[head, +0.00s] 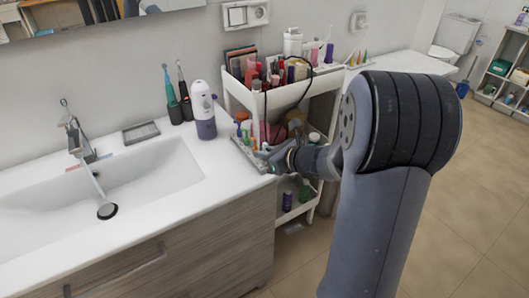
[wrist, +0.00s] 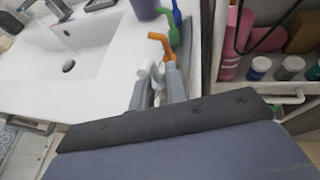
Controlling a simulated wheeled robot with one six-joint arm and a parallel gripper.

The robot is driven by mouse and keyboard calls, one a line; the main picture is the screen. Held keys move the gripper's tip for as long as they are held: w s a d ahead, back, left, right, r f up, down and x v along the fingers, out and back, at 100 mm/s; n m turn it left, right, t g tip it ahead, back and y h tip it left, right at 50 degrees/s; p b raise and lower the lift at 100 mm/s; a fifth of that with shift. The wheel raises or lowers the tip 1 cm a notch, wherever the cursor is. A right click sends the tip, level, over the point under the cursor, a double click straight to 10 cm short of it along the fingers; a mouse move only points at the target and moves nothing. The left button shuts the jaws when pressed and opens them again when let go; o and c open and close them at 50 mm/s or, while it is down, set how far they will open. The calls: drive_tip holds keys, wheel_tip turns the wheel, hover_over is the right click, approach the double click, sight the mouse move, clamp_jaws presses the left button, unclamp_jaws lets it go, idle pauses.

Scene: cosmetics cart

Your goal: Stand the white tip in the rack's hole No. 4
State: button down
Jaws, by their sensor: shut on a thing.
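My gripper (wrist: 157,84) is shut on the white tip (wrist: 156,73), which shows only in part between the fingers in the wrist view. The head view shows my gripper (head: 264,157) low over the counter's right end, beside the rack (head: 239,145). Just beyond the fingers in the wrist view stand an orange tip (wrist: 161,43), a green tip (wrist: 171,28) and a blue tip (wrist: 177,14), in a row. The rack's hole numbers are not readable. The white tip's lower end and the hole under it are hidden by my fingers.
A white and purple water flosser (head: 204,112) stands left of the rack. The sink (head: 130,180) is farther left, with its tap running. A white cart (head: 232,88) full of cosmetics stands close on the right. The counter's front right edge is near my gripper.

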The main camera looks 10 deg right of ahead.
drive_tip(key=shift+f+b, duration=0.8)
drive_tip(key=shift+f, duration=0.1)
drive_tip(key=c, duration=1.3)
unclamp_jaws()
drive_tip(key=v, duration=1.1)
drive_tip(key=shift+p, duration=0.3)
drive_tip(key=shift+w+a+f, duration=0.1)
drive_tip(key=x, duration=1.1)
drive_tip(key=shift+b, duration=0.3)
drive_tip(key=shift+r+p, duration=0.4)
drive_tip(key=shift+r, duration=0.15)
